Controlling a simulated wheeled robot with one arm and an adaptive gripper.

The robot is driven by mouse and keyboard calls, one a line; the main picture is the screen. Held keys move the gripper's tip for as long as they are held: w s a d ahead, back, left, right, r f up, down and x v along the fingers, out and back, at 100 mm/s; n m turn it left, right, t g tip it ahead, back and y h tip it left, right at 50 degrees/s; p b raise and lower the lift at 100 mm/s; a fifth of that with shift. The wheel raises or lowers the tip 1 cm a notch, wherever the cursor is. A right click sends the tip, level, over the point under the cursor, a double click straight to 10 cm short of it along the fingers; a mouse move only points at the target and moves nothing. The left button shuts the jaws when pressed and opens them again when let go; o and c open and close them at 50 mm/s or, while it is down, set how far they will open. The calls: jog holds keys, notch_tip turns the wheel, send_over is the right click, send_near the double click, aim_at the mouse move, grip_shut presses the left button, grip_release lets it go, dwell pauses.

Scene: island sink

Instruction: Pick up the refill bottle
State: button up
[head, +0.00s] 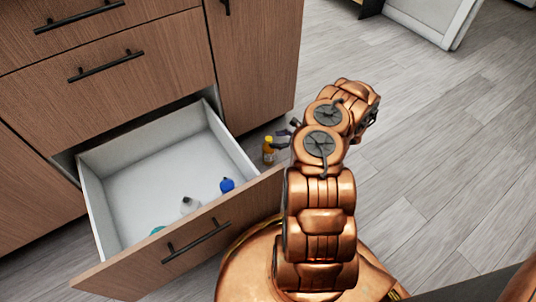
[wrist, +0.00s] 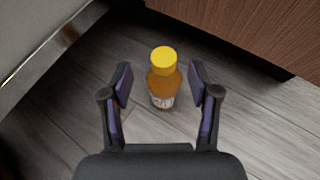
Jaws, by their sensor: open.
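An orange bottle with a yellow cap and a pale label (wrist: 163,88) stands upright on the floor. In the head view it shows beside the open drawer (head: 268,152). It looks like the refill bottle, though its label is too small to read. My gripper (wrist: 160,82) is open, with one dark finger on each side of the bottle in the wrist view. No contact is visible. In the head view my gripper (head: 285,138) is at the bottle's right, partly hidden by my arm.
An open white drawer (head: 150,185) holds a blue-capped bottle (head: 227,185), a whitish bottle (head: 190,205) and a teal item (head: 157,230) at its front. The wooden cabinet (head: 255,60) rises behind the orange bottle. Open plank floor (head: 430,150) lies to the right.

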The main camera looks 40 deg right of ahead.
aim_at(268, 138)
jog(key=b+x, duration=0.1)
jog(key=x, duration=0.1)
jog(key=b+x, duration=0.1)
jog(key=x, duration=0.1)
jog(key=shift+w+d+f, duration=0.1)
jog(key=shift+d+f, duration=0.05)
jog(key=shift+f, duration=0.2)
jog(key=shift+w+f, duration=0.1)
jog(key=shift+w, duration=0.25)
grip_shut()
